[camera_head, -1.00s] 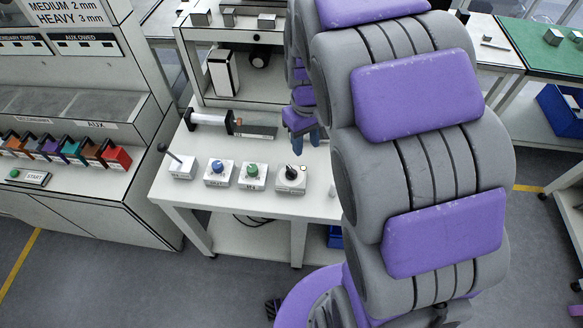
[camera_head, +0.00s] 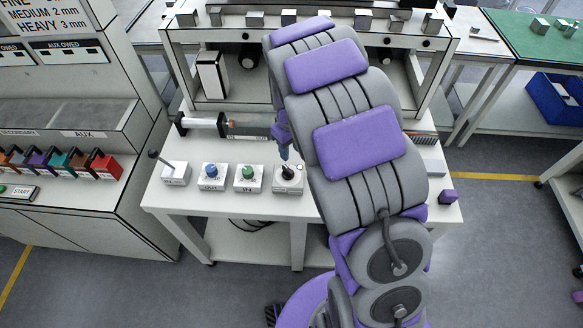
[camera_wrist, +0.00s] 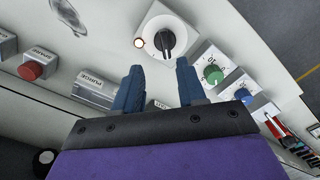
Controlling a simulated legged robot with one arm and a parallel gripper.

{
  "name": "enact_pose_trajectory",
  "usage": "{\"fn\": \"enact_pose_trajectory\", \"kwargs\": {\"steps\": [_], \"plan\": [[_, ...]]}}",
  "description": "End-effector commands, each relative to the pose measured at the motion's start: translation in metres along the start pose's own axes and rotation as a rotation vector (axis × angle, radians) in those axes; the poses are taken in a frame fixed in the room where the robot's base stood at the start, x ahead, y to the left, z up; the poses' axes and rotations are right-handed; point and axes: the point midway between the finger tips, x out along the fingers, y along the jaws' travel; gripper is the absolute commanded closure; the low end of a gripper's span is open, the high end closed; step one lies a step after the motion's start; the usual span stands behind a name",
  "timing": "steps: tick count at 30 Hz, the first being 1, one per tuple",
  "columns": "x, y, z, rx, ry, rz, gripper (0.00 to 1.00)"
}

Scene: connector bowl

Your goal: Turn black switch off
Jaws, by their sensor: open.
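The black switch (camera_head: 287,172) is a rotary knob on a white box (camera_head: 288,186) at the right end of a row of controls on the white table. In the head view, my gripper (camera_head: 284,152) is partly hidden by my arm and is just above and behind the switch box.
A green knob (camera_head: 248,171), a blue knob (camera_head: 211,170) and a lever box (camera_head: 175,174) stand left of the switch. A cylinder device (camera_head: 206,124) lies behind them. The wrist view also shows a red button (camera_wrist: 31,70) and a purge box (camera_wrist: 92,88).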

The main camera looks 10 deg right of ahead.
Motion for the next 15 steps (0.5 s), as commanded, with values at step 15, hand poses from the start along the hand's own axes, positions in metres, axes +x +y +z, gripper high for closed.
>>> {"fn": "enact_pose_trajectory", "kwargs": {"steps": [15], "plan": [[0.086,0.006,0.004,0.000,0.001,-0.008,0.60]]}}
